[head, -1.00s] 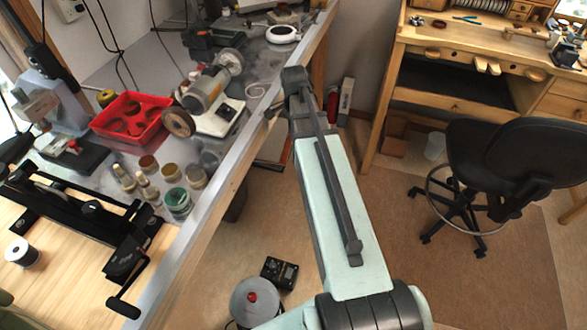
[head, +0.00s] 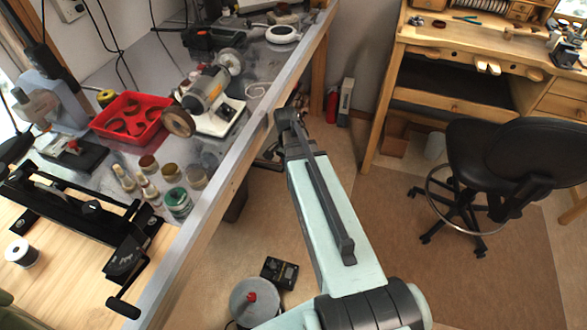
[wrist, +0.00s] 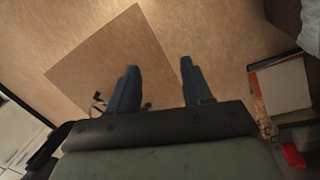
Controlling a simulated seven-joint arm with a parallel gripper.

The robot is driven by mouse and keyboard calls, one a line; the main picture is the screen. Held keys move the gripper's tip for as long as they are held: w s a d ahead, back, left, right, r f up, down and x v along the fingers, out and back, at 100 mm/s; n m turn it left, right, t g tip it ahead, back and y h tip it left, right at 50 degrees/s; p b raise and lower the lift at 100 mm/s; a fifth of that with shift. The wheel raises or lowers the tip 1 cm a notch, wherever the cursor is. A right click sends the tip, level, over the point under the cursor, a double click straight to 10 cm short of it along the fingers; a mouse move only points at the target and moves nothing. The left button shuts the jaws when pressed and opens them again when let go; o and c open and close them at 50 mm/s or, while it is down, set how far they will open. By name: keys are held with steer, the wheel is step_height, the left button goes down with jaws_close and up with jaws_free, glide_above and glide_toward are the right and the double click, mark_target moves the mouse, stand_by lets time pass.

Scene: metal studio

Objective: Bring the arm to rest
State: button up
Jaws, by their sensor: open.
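My gripper (wrist: 158,80) shows in the wrist view with its two dark fingers apart and nothing between them. Bare floor (wrist: 85,25) lies beyond the fingertips. In the head view, my pale green arm reaches away from the lower right toward the edge of the left workbench (head: 225,165). The dark far end of the arm is beside that edge, over the floor. The fingers cannot be made out clearly there.
The left workbench holds a red tray (head: 128,118), a grinder motor (head: 208,92) and several jars. A black chair (head: 510,160) stands by the wooden desk (head: 465,105) at right. A round-topped grey object (head: 254,300) is on the floor. Open floor lies between bench and chair.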

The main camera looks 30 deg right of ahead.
steer(key=shift+s+f, duration=0.1)
stand_by(0.6)
steer(key=s+a+f+n, duration=0.4)
steer(key=s+f+n, duration=0.15)
steer(key=f, duration=0.25)
steer(key=s+a+f+n, duration=0.4)
steer(key=s+f+n, duration=0.15)
steer(key=f, duration=0.35)
steer(key=s+a+f+g, duration=0.1)
steer(key=s+a+f, duration=0.1)
steer(key=s, duration=0.5)
steer(key=s+a+f+n+g, duration=0.1)
steer(key=s+a+f+g, duration=0.1)
steer(key=s+f, duration=0.3)
steer(key=s+a+f+g, duration=0.1)
steer(key=s+f, duration=0.3)
steer(key=s, duration=0.5)
steer(key=shift+s+a+n+g, duration=0.3)
steer(key=shift+s+a+g, duration=0.1)
steer(key=shift+a, duration=0.3)
